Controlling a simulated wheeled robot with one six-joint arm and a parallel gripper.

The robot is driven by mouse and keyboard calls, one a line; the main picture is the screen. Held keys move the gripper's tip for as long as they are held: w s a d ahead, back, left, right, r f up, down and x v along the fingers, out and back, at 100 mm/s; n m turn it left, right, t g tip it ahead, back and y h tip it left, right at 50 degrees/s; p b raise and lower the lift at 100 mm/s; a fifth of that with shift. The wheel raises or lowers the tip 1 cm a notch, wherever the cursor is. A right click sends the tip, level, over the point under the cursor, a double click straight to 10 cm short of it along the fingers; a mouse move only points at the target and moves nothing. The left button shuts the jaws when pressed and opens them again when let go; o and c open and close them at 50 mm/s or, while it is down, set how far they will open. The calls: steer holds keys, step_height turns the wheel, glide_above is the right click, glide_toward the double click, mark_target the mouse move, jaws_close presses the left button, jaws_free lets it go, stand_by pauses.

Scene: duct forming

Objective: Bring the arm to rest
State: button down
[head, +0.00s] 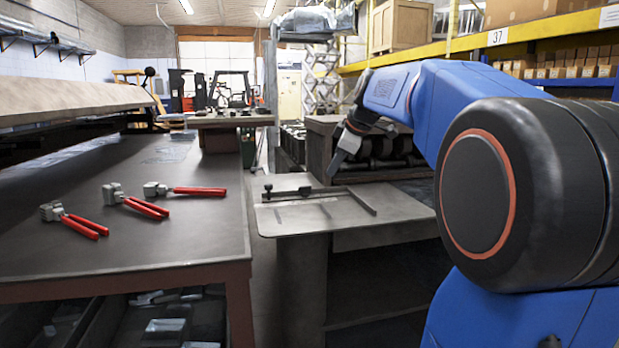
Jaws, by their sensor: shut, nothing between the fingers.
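My blue arm comes in from the right side of the head view and reaches toward the middle. My gripper (338,161) is dark and points down, above the back part of a small grey metal table (290,226). The fingers are shut with nothing held. The gripper is small in this view, and the gap between its tips and the table is hard to judge.
A dark workbench (120,245) on the left holds three red-handled hand tools (135,203). A thin bar-shaped gauge (318,192) lies on the small table. Yellow-beamed shelving (480,40) with boxes stands at the right. An aisle with a forklift (230,90) lies behind.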

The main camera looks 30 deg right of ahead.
steer(key=shift+m+g, duration=0.3)
steer(key=shift+m, duration=0.5)
steer(key=s+a+f, duration=0.1)
steer(key=a, duration=0.1)
steer(key=s+a+f, duration=0.1)
steer(key=s+a, duration=0.1)
steer(key=s+a+f, duration=0.1)
steer(key=s+a, duration=0.1)
steer(key=shift+a+f, duration=0.35)
steer(key=s+a+f+m+g, duration=0.1)
steer(key=s+a+f+m, duration=0.2)
steer(key=s+a+f, duration=0.4)
steer(key=s+a+f+m+g, duration=0.1)
steer(key=s+a+f+m, duration=0.3)
steer(key=s+f, duration=1.2)
steer(key=s+a, duration=0.2)
steer(key=a, duration=0.1)
steer(key=shift+s+f+m, duration=0.3)
steer(key=shift+s+f, duration=0.1)
